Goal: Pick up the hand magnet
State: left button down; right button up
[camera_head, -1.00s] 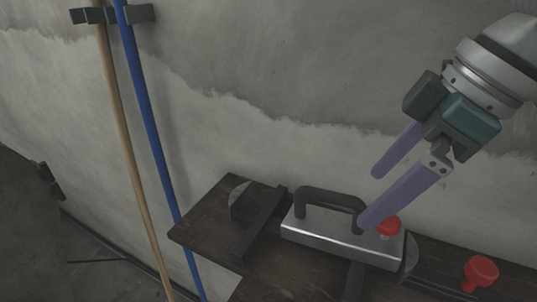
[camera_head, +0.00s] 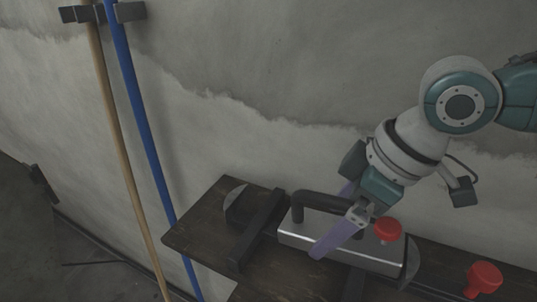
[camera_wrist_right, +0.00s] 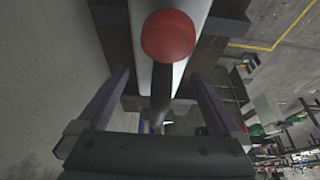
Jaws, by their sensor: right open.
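The hand magnet (camera_head: 295,236) is a silver block with a black arched handle (camera_head: 318,199) and a red knob (camera_head: 387,230) at its right end. It lies on a dark wooden shelf. My right gripper (camera_head: 328,222) is open at the handle, one purple finger in front of it and the other mostly hidden behind. In the right wrist view the black handle (camera_wrist_right: 160,92) runs between the two spread fingers, with the red knob (camera_wrist_right: 168,36) above. Contact with the fingers is not visible. My left gripper is not in view.
The dark wooden shelf (camera_head: 205,232) stands against a grey wall. A dark bar (camera_head: 258,230) lies left of the magnet. Another red knob (camera_head: 484,277) is at the lower right. A wooden pole (camera_head: 125,150) and a blue pole (camera_head: 140,110) lean in a wall holder at left.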

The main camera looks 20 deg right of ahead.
grip_shut()
dwell(0.8)
